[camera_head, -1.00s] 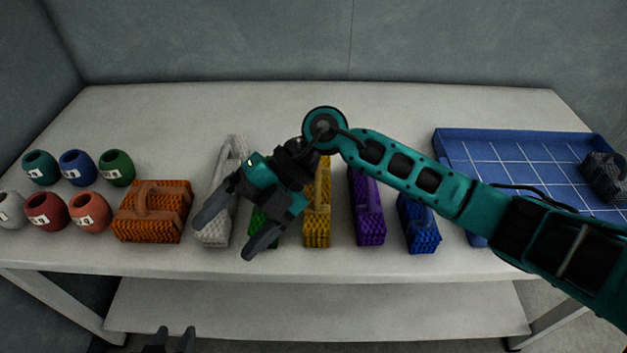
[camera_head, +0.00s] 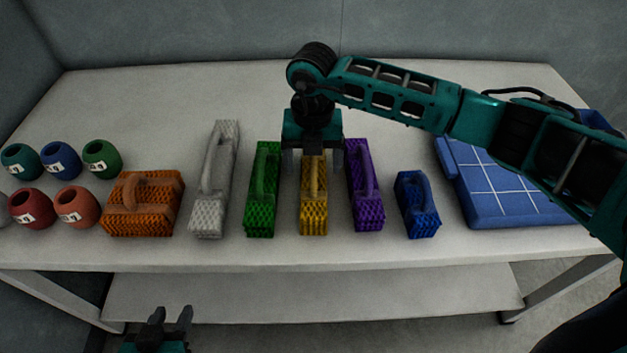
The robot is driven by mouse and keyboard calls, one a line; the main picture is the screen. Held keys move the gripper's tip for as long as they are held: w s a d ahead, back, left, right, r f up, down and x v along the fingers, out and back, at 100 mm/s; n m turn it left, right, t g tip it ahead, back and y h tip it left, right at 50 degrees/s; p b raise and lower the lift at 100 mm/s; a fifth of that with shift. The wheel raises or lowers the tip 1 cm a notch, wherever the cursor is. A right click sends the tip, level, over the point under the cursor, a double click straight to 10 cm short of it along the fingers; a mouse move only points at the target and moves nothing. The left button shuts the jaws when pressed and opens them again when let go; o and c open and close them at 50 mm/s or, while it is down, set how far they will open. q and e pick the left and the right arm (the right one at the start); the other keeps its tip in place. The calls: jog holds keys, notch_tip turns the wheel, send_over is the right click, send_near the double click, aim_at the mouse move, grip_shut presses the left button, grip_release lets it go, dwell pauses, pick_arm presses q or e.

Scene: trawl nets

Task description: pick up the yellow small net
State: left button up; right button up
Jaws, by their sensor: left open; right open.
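The yellow small net (camera_head: 313,212) is a narrow woven block with a handle along its top, standing on the table between the green net and the purple net. My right gripper (camera_head: 312,165) points down over the far part of the yellow net. Its fingers are open, one on each side of the yellow net's handle. The gripper hides the net's far end, and I cannot tell whether the fingers touch it. My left gripper (camera_head: 170,322) is open and empty, low in front of the table.
The green net (camera_head: 261,205) and purple net (camera_head: 367,200) stand close on either side. A white net (camera_head: 212,200), an orange net (camera_head: 140,220) and a blue net (camera_head: 417,215) stand farther out. Several numbered pots (camera_head: 62,160) are at left. A blue tray (camera_head: 510,205) is at right, partly behind my arm.

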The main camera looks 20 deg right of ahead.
notch_tip(320, 180, down, 5)
jog(key=shift+s+f, duration=0.1)
jog(key=shift+f, duration=0.05)
jog(key=c, duration=1.2)
